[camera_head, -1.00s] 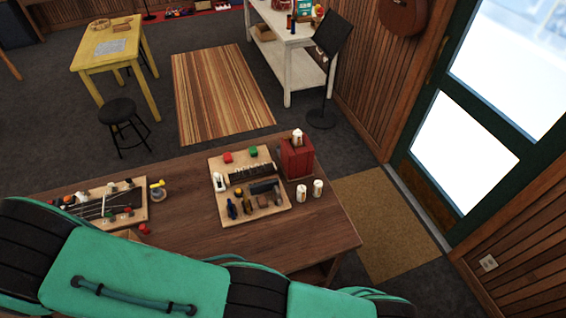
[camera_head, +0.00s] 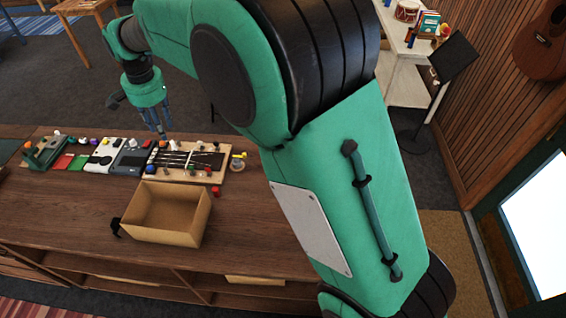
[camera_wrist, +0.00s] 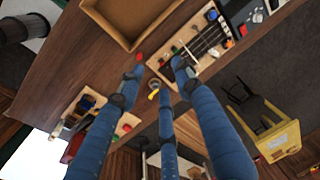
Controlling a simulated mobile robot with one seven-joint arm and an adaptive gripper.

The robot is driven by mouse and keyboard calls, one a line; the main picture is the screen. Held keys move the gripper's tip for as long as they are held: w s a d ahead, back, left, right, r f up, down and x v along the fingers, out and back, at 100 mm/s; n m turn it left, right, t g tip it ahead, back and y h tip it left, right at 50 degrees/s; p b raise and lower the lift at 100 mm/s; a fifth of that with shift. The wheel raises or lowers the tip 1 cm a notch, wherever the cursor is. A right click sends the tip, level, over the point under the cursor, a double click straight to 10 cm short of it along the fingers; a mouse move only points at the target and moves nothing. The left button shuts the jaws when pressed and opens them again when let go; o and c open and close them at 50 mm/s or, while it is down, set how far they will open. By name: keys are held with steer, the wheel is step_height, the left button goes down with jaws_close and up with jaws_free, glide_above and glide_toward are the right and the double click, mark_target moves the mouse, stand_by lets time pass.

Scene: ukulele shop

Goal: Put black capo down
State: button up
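My gripper (camera_head: 160,132) hangs with its blue fingers pointing down, above the far edge of the wooden table, close to the fretboard tray. The box looks empty and also shows in the wrist view (camera_wrist: 128,42).
The fretboard tray (camera_head: 215,172) holds several small parts. A yellow-lidded jar (camera_head: 238,160) stands at its right. Several devices and coloured blocks line the table's back edge, including a white box (camera_head: 104,154). Bare wood (camera_head: 60,205) lies left of the cardboard box.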

steer(key=s+d+r+t, duration=0.1)
steer(key=d+r, duration=0.4)
steer(key=d, duration=0.7)
steer(key=s+d+r, duration=0.1)
steer(key=d+r, duration=0.4)
steer(key=d, duration=0.8)
steer(key=s+d+r+t, duration=0.1)
steer(key=d+r, duration=0.5)
steer(key=d, duration=0.6)
steer(key=s+d+t, duration=0.1)
steer(key=s+d, duration=1)
steer(key=d, duration=0.5)
steer(key=s+d+f+t+h, duration=0.1)
steer(key=s+d+f, duration=0.4)
steer(key=s+d, duration=0.4)
steer(key=s, duration=0.3)
steer(key=shift+s+d+t, duration=0.2)
steer(key=shift+s+t, duration=0.05)
steer(key=shift+t, duration=0.05)
steer(key=shift+f, duration=0.15)
step_height(320, 180, down, 17)
steer(key=b, duration=1.7)
